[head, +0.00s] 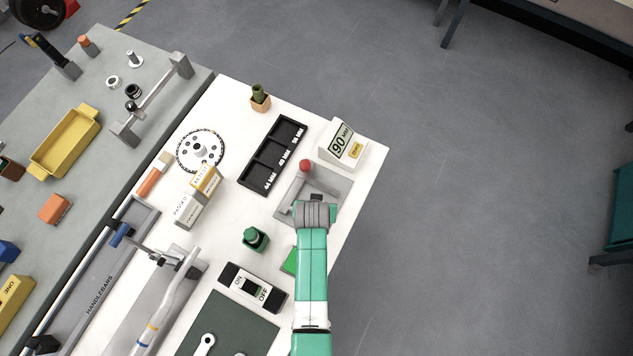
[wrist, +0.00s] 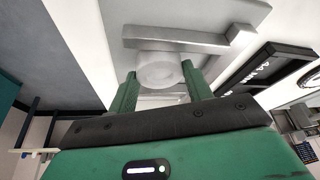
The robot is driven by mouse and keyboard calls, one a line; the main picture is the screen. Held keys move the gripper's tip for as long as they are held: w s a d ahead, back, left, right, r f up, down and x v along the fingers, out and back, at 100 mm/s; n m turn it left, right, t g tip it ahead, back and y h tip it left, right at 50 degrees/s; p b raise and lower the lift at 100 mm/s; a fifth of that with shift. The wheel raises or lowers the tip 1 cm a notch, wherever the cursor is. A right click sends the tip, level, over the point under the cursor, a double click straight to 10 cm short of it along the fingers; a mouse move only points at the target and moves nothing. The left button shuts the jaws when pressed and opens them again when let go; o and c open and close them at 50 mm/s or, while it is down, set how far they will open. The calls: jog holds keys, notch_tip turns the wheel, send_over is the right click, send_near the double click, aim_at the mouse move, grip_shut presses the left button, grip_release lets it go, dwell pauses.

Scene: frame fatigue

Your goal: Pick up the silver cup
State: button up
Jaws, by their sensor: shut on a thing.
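The silver cup (wrist: 158,68) is a pale, round, short cylinder between the two green fingers of my gripper (wrist: 157,80) in the wrist view. The fingers are shut on its sides. Just beyond it is the silver bar of a fixture on a grey base plate (wrist: 218,13); I cannot tell whether the cup touches it. In the head view, my arm's end hides the cup and fingers and covers the lower part of the same grey base plate (head: 340,190).
A red knob (head: 305,165) stands on the fixture. A 90 mm display box (head: 343,148) is behind it, and a black compartment tray (head: 262,172) is to the left. Open floor lies right.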

jog(key=v, duration=0.3)
jog(key=shift+d, duration=0.25)
jog(key=s+d, duration=0.2)
jog(key=s, duration=0.5)
jog(key=s+d+r, duration=0.1)
jog(key=s+d, duration=0.2)
jog(key=s, duration=0.4)
jog(key=shift+r+b, duration=0.2)
jog(key=shift+b, duration=0.1)
jog(key=w+a+r+p, duration=0.2)
jog(key=w+r, duration=0.4)
jog(key=r, duration=0.3)
jog(key=w+a+r+n+p, duration=0.1)
jog(key=w+a+r+p, duration=0.1)
jog(key=w+r, duration=0.4)
notch_tip(320, 180, up, 4)
jog(key=shift+a+r+p, duration=0.1)
jog(key=shift+a+p, duration=0.25)
jog(key=shift+a, duration=0.35)
